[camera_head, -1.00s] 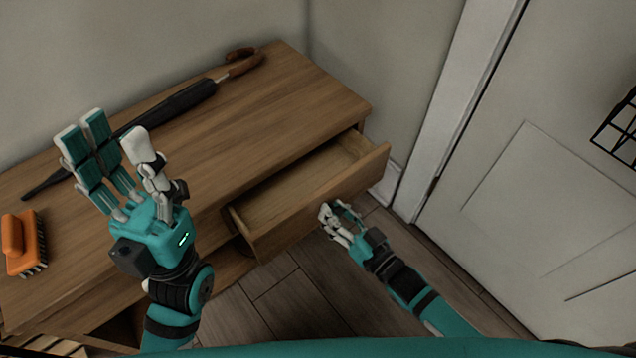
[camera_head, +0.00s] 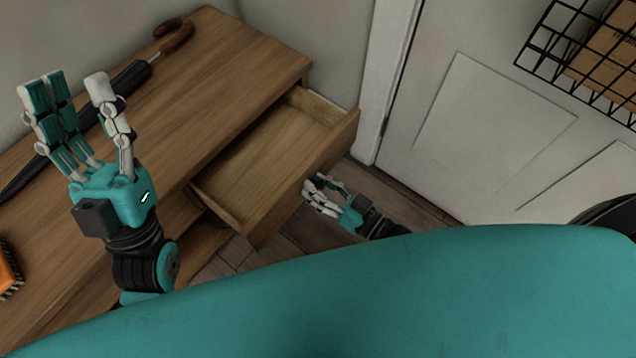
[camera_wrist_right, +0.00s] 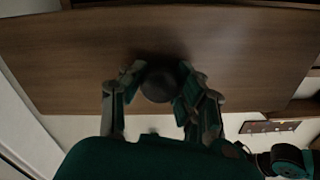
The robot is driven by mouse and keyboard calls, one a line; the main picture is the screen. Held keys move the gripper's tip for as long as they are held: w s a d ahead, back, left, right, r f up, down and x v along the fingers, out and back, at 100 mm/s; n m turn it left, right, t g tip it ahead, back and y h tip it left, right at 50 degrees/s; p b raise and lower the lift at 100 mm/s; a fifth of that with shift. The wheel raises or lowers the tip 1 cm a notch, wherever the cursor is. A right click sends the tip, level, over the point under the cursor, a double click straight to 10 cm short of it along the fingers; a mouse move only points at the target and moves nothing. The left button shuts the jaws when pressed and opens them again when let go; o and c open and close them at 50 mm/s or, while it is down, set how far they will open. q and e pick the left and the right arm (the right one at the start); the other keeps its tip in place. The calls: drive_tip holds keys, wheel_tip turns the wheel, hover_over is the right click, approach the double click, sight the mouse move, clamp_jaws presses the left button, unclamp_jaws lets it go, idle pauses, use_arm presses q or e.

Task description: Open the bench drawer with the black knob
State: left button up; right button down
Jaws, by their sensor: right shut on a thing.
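The wooden bench (camera_head: 215,75) has one drawer (camera_head: 262,170) pulled out, and its inside is bare. In the right wrist view the black knob (camera_wrist_right: 159,82) sits on the drawer front (camera_wrist_right: 70,60). My right gripper (camera_wrist_right: 157,88) is shut on the black knob, a finger on each side of it. In the head view my right gripper (camera_head: 316,190) is at the drawer front and the knob is hidden. My left gripper (camera_head: 75,95) is open and empty, raised over the bench top with its fingers up.
A black umbrella (camera_head: 125,82) with a brown handle lies along the back of the bench. An orange brush (camera_head: 8,272) is at the left edge. A white door (camera_head: 480,120) and a black wire basket (camera_head: 560,50) are at the right.

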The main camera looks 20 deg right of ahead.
drive_tip(key=c, duration=0.9)
unclamp_jaws()
drive_tip(key=v, duration=1.2)
